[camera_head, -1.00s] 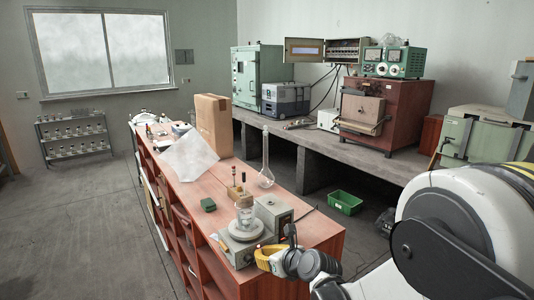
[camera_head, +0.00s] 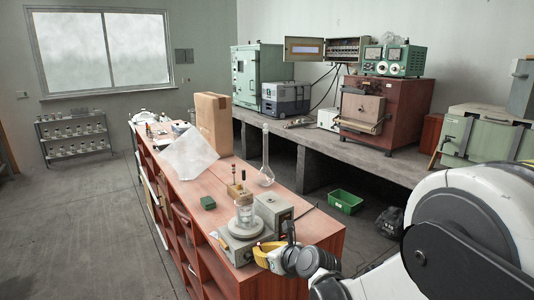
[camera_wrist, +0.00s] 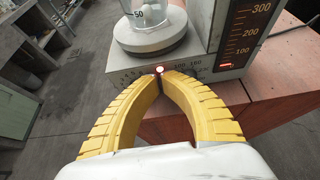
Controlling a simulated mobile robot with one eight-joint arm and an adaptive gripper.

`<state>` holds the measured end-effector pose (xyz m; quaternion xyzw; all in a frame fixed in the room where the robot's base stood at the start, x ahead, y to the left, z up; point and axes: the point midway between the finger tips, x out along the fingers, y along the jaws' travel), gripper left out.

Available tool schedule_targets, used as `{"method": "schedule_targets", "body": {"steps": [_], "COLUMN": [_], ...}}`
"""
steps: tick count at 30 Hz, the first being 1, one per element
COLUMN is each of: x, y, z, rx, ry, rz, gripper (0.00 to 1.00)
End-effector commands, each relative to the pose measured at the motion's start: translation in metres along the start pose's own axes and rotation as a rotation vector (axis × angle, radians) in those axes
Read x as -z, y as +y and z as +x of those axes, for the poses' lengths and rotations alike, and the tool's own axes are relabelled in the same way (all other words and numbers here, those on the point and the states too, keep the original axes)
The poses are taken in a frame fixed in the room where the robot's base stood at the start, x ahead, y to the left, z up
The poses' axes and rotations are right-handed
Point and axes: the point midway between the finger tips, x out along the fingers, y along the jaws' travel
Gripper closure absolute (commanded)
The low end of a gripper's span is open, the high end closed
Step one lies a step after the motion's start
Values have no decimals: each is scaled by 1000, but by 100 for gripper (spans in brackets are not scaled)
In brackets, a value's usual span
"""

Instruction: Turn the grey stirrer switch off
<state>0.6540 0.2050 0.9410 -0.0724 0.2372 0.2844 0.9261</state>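The grey stirrer (camera_head: 238,247) stands at the near end of the red-brown bench, with a round pale plate (camera_head: 243,228) and a glass beaker (camera_head: 244,212) on it. In the wrist view, its front face (camera_wrist: 140,76) carries printed dial numbers, and a small bright pinkish-white round spot (camera_wrist: 159,69) shows at the fingertips. I cannot tell whether this is the switch or a lamp. My gripper (camera_wrist: 160,74) has yellow ribbed fingers, bowed, with tips together at that face. Nothing is visibly held. Contact with the face is unclear, and the tips hide part of it.
A grey box (camera_head: 273,210) stands beside the stirrer; its scale panel (camera_wrist: 243,30) has a small red glow at its base. A green crate (camera_head: 345,201) is on the floor.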

Motion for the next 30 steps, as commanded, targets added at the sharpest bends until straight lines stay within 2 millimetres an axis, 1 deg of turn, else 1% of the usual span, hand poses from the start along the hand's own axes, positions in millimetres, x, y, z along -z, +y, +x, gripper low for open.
{"method": "schedule_targets", "body": {"steps": [2,5,15,18,21,30], "x": [-4,-3,18,23,25,25], "y": [1,1,0,0,0,0], "z": [-2,-5,-42,-50,-54,-56], "rx": [-1,0,2,1,2,2], "ry": [-1,-1,-2,-1,-1,0], "rz": [0,1,2,1,1,-7], "gripper": [100,100,100,100,100,100]}}
